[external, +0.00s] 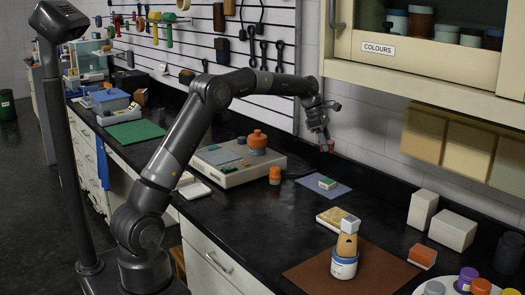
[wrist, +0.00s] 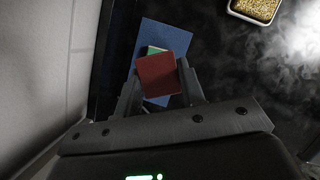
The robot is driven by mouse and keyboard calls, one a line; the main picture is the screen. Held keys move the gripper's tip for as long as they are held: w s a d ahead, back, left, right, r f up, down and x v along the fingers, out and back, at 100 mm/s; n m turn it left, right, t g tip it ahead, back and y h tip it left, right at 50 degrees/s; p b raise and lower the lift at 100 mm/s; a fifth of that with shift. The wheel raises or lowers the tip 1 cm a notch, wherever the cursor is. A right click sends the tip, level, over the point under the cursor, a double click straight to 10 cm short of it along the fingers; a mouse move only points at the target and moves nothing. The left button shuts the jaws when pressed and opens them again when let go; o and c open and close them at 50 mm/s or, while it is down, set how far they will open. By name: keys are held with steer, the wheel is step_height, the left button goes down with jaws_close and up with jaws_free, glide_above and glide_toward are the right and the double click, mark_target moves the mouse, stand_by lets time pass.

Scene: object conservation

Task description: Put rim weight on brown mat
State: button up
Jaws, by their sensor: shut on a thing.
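My gripper (external: 327,147) is shut on a small dark red block (wrist: 158,74), which may be the rim weight; no label shows. It holds the block above the far part of the counter, over or near the blue mat (external: 341,193). In the wrist view, the block sits between both fingers and covers part of the blue mat (wrist: 178,38) and a green and white block (wrist: 154,50) below. The brown mat (external: 385,268) lies at the counter's front. On it stands a white jar (external: 343,268) with a blue band, a tan piece and a pale grey block stacked on top.
A gold-topped tray (external: 336,217) lies behind the brown mat. An orange-topped block (external: 422,256) and white boxes (external: 453,229) stand to the right, with round colour pots (external: 466,280) in front. A pale case (external: 237,168) stands left.

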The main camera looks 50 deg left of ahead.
steer(key=s+d+f+m+g, duration=0.1)
steer(key=s+d+m, duration=0.2)
steer(key=d, duration=0.9)
steer(key=s+d+f+m+g, duration=0.1)
steer(key=s+d+f+m, duration=0.1)
steer(key=d, duration=0.9)
steer(key=m+g, duration=0.2)
steer(key=m, duration=0.4)
glide_above(389, 267)
steer(key=a, duration=0.2)
step_height(389, 267, down, 2)
steer(key=f, duration=1)
steer(key=shift+w+d+f, duration=0.1)
steer(key=shift+w+d, duration=0.15)
steer(key=shift+w, duration=0.1)
steer(key=shift+f, duration=0.2)
steer(key=o, duration=1.1)
steer(key=shift+c, duration=0.2)
